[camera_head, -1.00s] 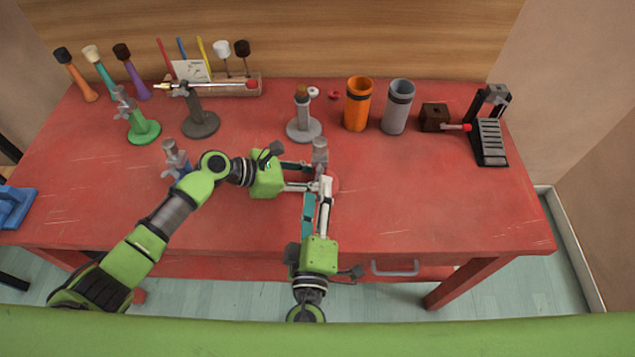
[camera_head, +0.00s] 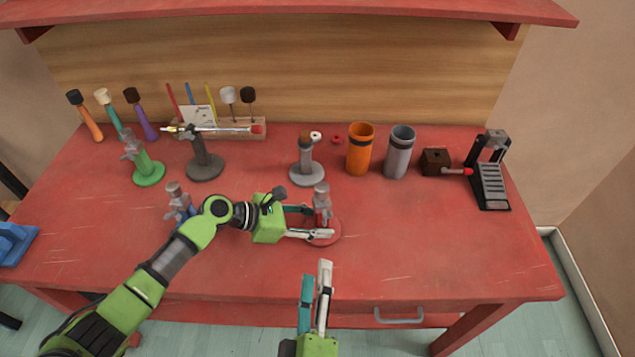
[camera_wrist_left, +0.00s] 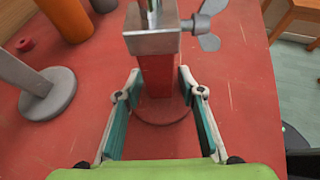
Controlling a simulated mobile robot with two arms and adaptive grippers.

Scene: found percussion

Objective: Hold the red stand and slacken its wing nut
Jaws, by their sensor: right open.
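The red stand (camera_head: 322,213) is upright on the table, with a round red base and a grey metal clamp head. In the left wrist view its red post (camera_wrist_left: 157,76) rises from the base, and the grey wing nut (camera_wrist_left: 205,27) sticks out to the right of the head.
A grey stand (camera_head: 306,173) is behind the red one, with orange (camera_head: 360,150) and grey (camera_head: 399,153) tubes to its right. A blue stand (camera_head: 179,205) is close to my left arm. Green and dark stands are farther back. The table's right front is clear.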

